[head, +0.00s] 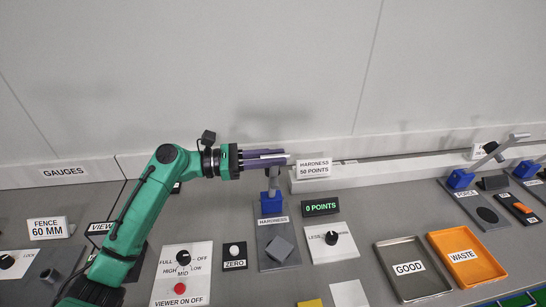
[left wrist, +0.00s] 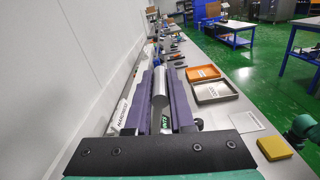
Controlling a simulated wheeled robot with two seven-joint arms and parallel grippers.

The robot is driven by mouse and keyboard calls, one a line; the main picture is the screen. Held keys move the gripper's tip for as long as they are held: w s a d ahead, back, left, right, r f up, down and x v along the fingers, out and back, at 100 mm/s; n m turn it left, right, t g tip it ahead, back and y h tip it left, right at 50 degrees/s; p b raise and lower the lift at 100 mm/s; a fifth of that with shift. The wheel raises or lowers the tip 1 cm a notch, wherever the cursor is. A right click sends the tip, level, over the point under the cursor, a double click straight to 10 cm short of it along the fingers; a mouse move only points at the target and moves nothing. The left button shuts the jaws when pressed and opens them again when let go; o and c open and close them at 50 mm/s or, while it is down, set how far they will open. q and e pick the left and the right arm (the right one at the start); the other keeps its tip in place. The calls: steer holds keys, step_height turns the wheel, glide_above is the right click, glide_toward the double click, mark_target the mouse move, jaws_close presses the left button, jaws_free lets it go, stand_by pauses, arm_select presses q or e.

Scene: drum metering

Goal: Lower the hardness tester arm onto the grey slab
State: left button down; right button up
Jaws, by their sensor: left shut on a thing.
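The hardness tester has a plate labelled HARDNESS (head: 268,238), a blue block (head: 271,204) and a grey post (head: 273,181). The grey slab (head: 280,249) lies tilted on the plate, in front of the blue block. My left gripper (head: 284,157) is level above the post, its purple fingers shut on the tester arm (left wrist: 160,92), a grey bar between them in the left wrist view. The arm is raised, well clear of the slab. The bar is mostly hidden by the fingers in the head view. My right gripper is not in view.
The display (head: 320,208) reads 0 POINTS. A sign (head: 313,168) reads HARDNESS 50 POINTS. A ZERO button (head: 234,251) is at left. The wall is close behind.

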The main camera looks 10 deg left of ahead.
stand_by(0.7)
arm_select(q)
steer(key=s+d+f+m+b, duration=0.3)
steer(key=s+f+m, duration=0.2)
steer(key=s+f, duration=0.3)
steer(key=shift+s+d+f+m, duration=0.3)
steer(key=shift+s+d+f, duration=0.1)
steer(key=shift+s, duration=1.45)
steer(key=c, duration=0.8)
jaws_free()
steer(key=shift+w, duration=0.1)
